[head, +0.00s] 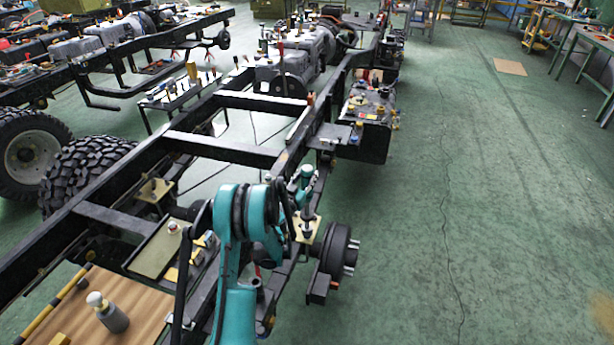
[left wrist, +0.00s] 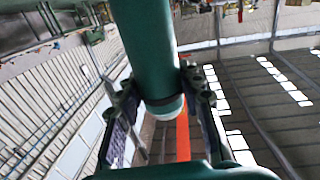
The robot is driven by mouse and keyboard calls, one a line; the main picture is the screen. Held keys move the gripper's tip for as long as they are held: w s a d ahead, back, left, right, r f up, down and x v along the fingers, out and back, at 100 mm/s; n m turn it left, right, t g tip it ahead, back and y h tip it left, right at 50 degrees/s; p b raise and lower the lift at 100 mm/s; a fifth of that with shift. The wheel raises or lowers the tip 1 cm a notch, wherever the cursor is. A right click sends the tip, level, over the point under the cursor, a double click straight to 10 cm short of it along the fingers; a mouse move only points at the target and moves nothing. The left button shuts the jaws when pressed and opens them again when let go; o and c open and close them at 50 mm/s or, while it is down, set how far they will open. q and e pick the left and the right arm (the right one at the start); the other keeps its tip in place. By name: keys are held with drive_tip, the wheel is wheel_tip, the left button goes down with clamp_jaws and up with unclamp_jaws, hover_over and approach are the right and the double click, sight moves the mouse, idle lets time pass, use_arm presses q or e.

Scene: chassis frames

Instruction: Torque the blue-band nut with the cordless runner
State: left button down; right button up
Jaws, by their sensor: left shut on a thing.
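My left gripper (left wrist: 160,88) is shut on a thick teal-green cylinder with a dark ring and a pale end, which looks like the body of the cordless runner (left wrist: 143,45). In the head view my teal left arm rises from the bottom centre, and the runner (head: 306,178) seems to show just past its elbow. It is close above a pale yellow plate (head: 309,224) with a dark stud on the chassis frame (head: 228,149). The left fingers are mostly hidden there. I cannot make out a blue band on any nut for certain. My right gripper is not in view.
A black wheel hub (head: 336,250) with bright studs sticks out right of the frame. Large tyres (head: 95,175) stand at left. The green floor (head: 480,190) at right is mostly clear.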

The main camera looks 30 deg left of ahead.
sight(307, 168)
use_arm(q)
drive_tip(key=shift+f, duration=1.45)
idle(1.6)
drive_tip(key=shift+f, duration=0.1)
idle(1.3)
idle(1.5)
drive_tip(key=shift+r, duration=0.3)
drive_tip(key=shift+r+p, duration=0.55)
drive_tip(key=shift+r, duration=0.65)
drive_tip(key=shift+r, duration=0.1)
drive_tip(key=shift+r+p, duration=1.3)
drive_tip(key=shift+r, duration=1.15)
